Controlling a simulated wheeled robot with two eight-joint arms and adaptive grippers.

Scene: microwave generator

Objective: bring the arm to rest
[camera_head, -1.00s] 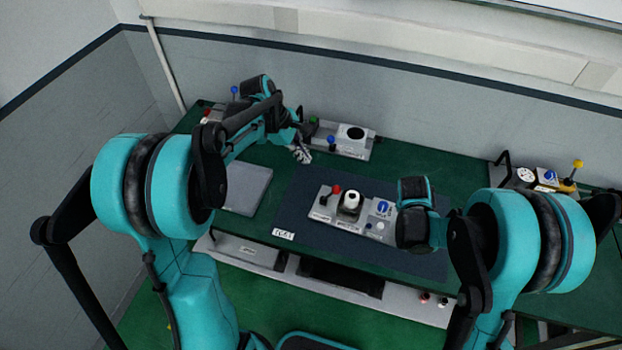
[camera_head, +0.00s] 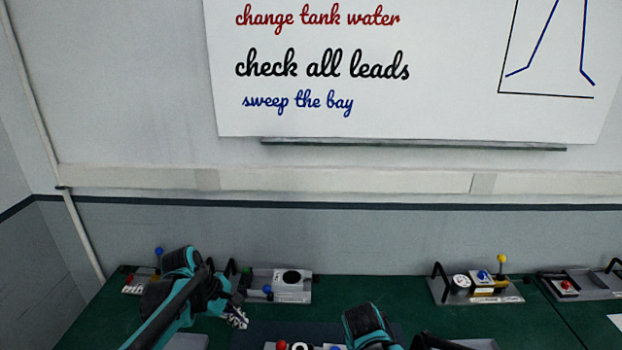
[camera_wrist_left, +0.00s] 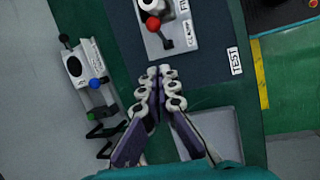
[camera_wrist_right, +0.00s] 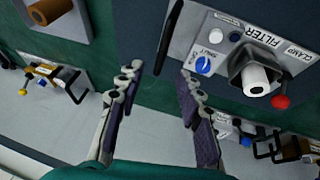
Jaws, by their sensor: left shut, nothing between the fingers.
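My left gripper (camera_head: 237,317) hangs over the green bench (camera_head: 360,290) at the left in the head view. In the left wrist view its fingertips (camera_wrist_left: 163,80) are together with nothing between them, above the bench. The dark mat (camera_wrist_left: 205,65) with a TEST label (camera_wrist_left: 237,62) lies beside it. My right gripper (camera_wrist_right: 160,75) shows in the right wrist view with its fingers apart and empty, near the filter fixture (camera_wrist_right: 230,50). In the head view only part of my right arm shows at the bottom edge; its fingers are out of view.
A fixture with a black round opening (camera_head: 292,287) stands behind my left gripper. Another with a yellow knob (camera_head: 482,288) stands at the back right, and one with a red button (camera_head: 570,287) at far right. A whiteboard (camera_head: 420,110) hangs above. A grey plate (camera_wrist_left: 215,130) lies beside the mat.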

